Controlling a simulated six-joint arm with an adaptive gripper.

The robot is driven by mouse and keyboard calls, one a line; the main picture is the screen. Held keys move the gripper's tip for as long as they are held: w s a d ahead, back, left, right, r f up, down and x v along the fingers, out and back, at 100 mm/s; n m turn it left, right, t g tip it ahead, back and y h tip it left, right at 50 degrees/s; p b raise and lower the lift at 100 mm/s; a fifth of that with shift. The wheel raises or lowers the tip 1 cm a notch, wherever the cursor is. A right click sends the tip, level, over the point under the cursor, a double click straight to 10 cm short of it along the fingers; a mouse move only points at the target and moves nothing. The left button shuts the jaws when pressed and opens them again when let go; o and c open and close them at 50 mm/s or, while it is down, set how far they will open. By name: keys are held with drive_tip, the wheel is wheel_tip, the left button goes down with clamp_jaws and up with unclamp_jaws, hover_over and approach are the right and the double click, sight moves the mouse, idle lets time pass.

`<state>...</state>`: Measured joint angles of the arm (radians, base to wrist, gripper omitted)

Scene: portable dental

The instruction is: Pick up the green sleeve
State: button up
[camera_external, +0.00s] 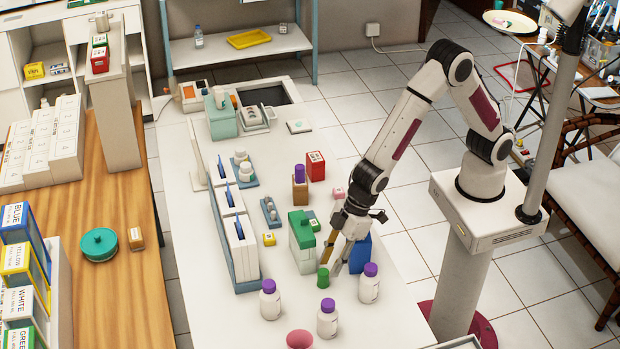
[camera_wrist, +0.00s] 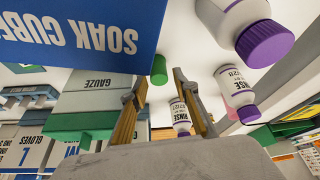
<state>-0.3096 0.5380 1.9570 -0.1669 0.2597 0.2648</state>
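The green sleeve (camera_external: 323,278) is a small green cylinder standing upright on the white table. It is just left of the tips of my gripper (camera_external: 331,265), which reaches down beside it. In the wrist view the green sleeve (camera_wrist: 159,69) shows just beyond the fingertips, roughly in line with the gap between them. My gripper (camera_wrist: 160,80) is open, its two fingers apart with nothing held between them. I cannot tell whether a finger touches the sleeve.
A blue box (camera_external: 360,253) stands close right of my gripper. A green-and-white box (camera_external: 302,246) stands behind the sleeve. White bottles with purple caps stand nearby: left (camera_external: 270,301), front (camera_external: 327,321) and right (camera_external: 369,287). A pink bowl (camera_external: 299,339) is at the front.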

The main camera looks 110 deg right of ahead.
sight(325, 271)
drive_tip(key=shift+x, duration=2.35)
drive_tip(key=shift+w+d, duration=0.1)
drive_tip(key=shift+w, duration=0.05)
drive_tip(key=c, duration=0.5)
